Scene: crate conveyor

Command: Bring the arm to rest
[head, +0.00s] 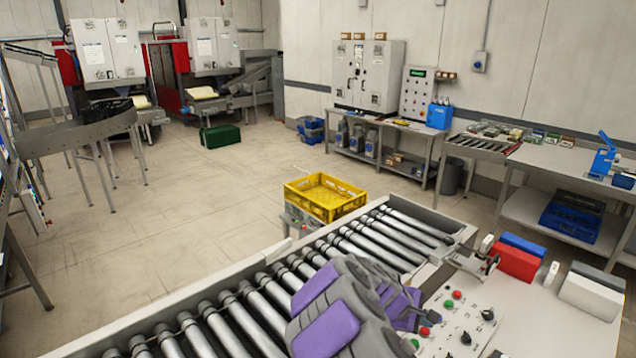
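My arm, grey with purple panels, shows at the bottom centre of the head view, over the roller conveyor (250,318) and beside the control panel. It looks folded close to my body. Its far end, where my gripper (408,305) seems to be, is partly hidden behind the nearer grey and purple parts. The fingers cannot be made out, and I see no object held. I cannot tell whether the arm touches the conveyor or panel.
A yellow crate (325,197) stands just beyond the conveyor. A control panel (455,325) with buttons and knobs is at the lower right, near red, blue and white boxes. A green crate (220,136) sits farther back. The floor at left centre is clear.

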